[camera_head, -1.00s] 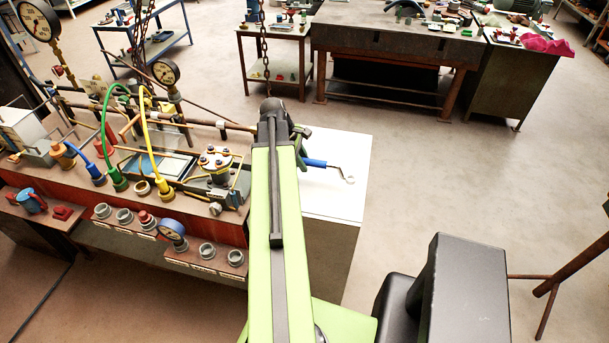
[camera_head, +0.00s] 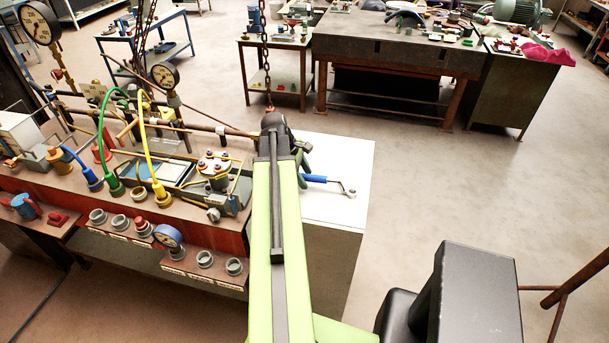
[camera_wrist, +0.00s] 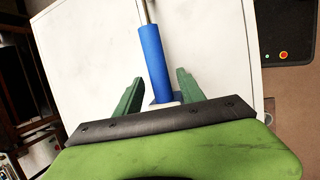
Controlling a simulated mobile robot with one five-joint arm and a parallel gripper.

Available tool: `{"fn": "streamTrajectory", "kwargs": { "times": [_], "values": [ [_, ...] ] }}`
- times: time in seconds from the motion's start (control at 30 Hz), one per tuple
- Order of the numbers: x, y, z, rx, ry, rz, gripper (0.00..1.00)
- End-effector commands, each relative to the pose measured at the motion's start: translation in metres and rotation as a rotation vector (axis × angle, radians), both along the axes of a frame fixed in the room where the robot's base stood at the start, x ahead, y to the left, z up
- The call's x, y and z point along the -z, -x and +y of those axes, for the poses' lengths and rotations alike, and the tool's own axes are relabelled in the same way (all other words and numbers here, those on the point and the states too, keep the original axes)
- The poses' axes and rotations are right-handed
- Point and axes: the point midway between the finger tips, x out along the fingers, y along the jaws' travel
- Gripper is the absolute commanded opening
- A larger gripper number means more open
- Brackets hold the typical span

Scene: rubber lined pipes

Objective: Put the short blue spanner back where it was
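The short blue spanner (camera_head: 316,179) shows in the head view over the right part of a white-topped cabinet (camera_head: 345,155), with its metal ring end pointing right. In the wrist view its blue handle (camera_wrist: 155,62) runs up the picture and its metal shaft leaves the top edge. My gripper (camera_wrist: 158,88) has its two green fingers apart, one on each side of the handle's near end, with a gap on both sides. In the head view my gripper (camera_head: 304,165) is partly hidden behind my arm. I cannot tell whether the spanner touches the white top.
A red-fronted bench (camera_head: 130,215) with pipes, gauges and coloured hoses stands left of the cabinet. A chain (camera_head: 266,60) hangs just beyond my arm. A brown workbench (camera_head: 395,45) stands at the back. The floor to the right of the cabinet is open.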

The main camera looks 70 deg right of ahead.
Motion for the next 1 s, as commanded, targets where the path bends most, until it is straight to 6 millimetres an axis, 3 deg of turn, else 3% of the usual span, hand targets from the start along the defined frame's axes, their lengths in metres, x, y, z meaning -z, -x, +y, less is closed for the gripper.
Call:
{"fn": "streamTrajectory", "kwargs": {
  "times": [0.37,0.57,0.83,1.0],
  "values": [
    [-0.008,-0.001,0.001,-0.001,0.000,0.000,0.46],
    [-0.038,-0.009,0.007,-0.002,-0.001,0.000,0.46],
    [-0.098,-0.027,0.021,-0.003,0.000,0.001,0.46],
    [-0.116,-0.036,0.026,-0.002,0.000,-0.001,0.46]
  ]
}}
